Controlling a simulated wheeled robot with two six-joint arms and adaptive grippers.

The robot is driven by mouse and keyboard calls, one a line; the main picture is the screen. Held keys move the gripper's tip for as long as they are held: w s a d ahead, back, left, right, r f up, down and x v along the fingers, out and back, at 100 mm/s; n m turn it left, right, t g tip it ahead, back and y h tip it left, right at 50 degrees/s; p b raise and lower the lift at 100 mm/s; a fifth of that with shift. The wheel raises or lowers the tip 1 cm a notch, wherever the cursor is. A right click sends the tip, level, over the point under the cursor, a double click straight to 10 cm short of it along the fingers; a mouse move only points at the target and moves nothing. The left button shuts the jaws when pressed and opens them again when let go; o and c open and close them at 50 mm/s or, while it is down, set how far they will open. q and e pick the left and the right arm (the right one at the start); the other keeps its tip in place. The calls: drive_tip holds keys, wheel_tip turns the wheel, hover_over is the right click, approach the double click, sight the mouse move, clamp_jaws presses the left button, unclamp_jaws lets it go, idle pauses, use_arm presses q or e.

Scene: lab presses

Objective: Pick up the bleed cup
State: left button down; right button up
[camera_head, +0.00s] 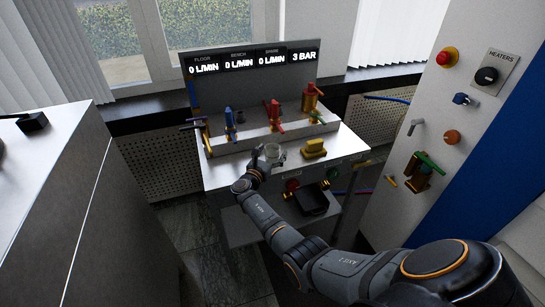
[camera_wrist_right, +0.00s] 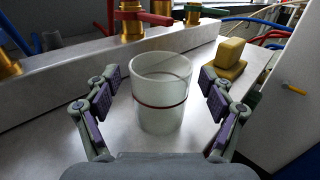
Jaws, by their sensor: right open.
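The bleed cup (camera_wrist_right: 160,95) is a clear, open-topped cup with a dark red line around its middle. It stands upright on the metal bench top (camera_wrist_right: 60,100). In the head view the cup (camera_head: 274,154) shows small near the bench's front, at my right gripper (camera_head: 266,160). In the right wrist view my right gripper (camera_wrist_right: 162,112) is open, with one purple-padded finger on each side of the cup. Gaps show between the pads and the cup. My left gripper is not in view.
A yellow block (camera_head: 314,148) sits on the bench right of the cup. Behind stands a raised metal ledge with blue, red and brass valves (camera_head: 274,115). A display panel (camera_head: 255,60) rises at the back. A white cabinet with knobs (camera_head: 440,110) stands at the right.

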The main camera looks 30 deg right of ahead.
sight(273, 147)
drive_tip(key=shift+w+d, duration=0.15)
drive_tip(key=shift+d, duration=0.1)
drive_tip(key=c, duration=1.3)
drive_tip(key=shift+o, duration=0.2)
wheel_tip(273, 147, up, 10)
drive_tip(key=p, duration=0.2)
drive_tip(key=shift+p, duration=0.35)
